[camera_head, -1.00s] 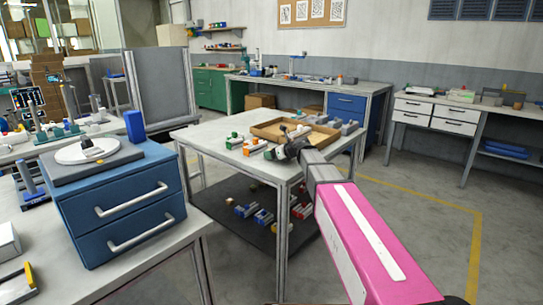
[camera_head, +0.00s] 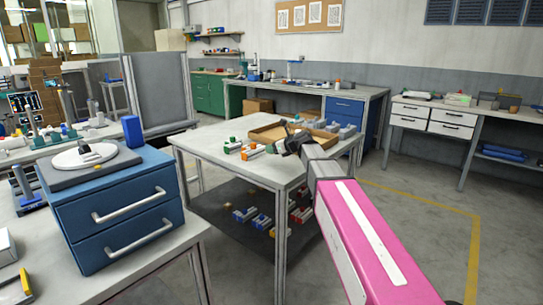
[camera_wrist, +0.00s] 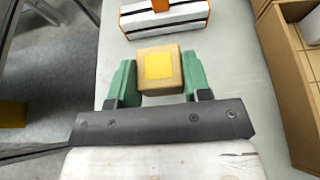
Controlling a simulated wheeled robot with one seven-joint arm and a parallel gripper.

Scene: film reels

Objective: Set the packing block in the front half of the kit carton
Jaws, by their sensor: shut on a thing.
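The packing block, a tan cube with a yellow square on its face (camera_wrist: 159,66), sits between the green fingers of my gripper (camera_wrist: 157,82) in the wrist view. My gripper is shut on it. In the head view my gripper (camera_head: 290,146) is over the near table, by the front left of the kit carton. The block is not clear there. The kit carton (camera_head: 262,133) is a low, open brown box on that table. In the wrist view its wall (camera_wrist: 284,95) runs along the right edge, apart from the block. My arm hides part of the carton in the head view.
An orange-and-white reel box (camera_wrist: 165,18) lies just beyond the block, and a green-ended one (camera_head: 232,145) stands nearby. Grey pieces (camera_head: 338,128) stand right of the carton. A blue drawer unit (camera_head: 115,205) with a turntable (camera_head: 75,157) stands at left.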

